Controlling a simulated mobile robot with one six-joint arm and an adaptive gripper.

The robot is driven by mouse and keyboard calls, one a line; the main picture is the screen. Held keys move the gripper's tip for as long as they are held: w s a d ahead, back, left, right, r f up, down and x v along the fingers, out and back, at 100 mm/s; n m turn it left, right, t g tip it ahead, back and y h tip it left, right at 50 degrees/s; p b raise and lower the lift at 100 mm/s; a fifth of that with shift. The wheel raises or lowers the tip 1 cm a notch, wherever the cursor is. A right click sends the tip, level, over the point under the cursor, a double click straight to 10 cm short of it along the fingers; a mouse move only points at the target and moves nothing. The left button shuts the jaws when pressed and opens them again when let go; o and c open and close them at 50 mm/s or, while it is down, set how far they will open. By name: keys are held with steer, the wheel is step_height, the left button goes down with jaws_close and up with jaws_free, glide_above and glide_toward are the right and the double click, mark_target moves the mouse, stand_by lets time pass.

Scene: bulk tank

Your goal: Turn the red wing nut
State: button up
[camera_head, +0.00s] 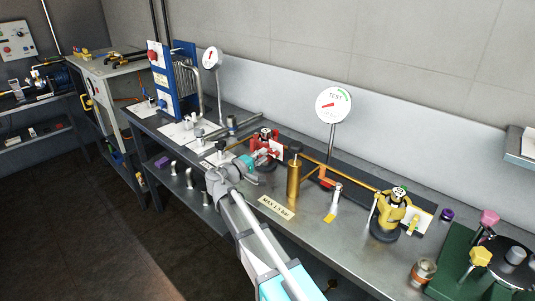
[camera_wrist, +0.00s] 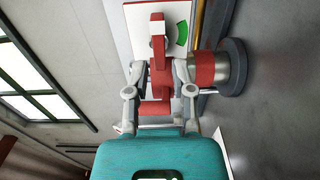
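The red wing nut (camera_wrist: 158,62) shows in the wrist view as a red bar with a crosspiece, between the two fingers of my gripper (camera_wrist: 160,74). One finger stands on each side of it; any contact is too small to make out. It belongs to a red valve unit (camera_head: 266,142) with a black top at the middle of the bench in the head view. In that view my gripper (camera_head: 247,162) reaches the unit from the front left, and the nut itself is hard to pick out. My gripper looks open around the nut.
A brass cylinder (camera_head: 293,180) with a black knob stands right of my gripper. A yellow valve unit (camera_head: 390,212) is farther right. A round gauge (camera_head: 333,105) rises behind. A blue panel (camera_head: 173,80) stands at the left.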

steer(key=v, duration=0.8)
steer(key=shift+s+a, duration=0.15)
steer(key=shift+s, duration=0.05)
steer(key=shift+s, duration=0.15)
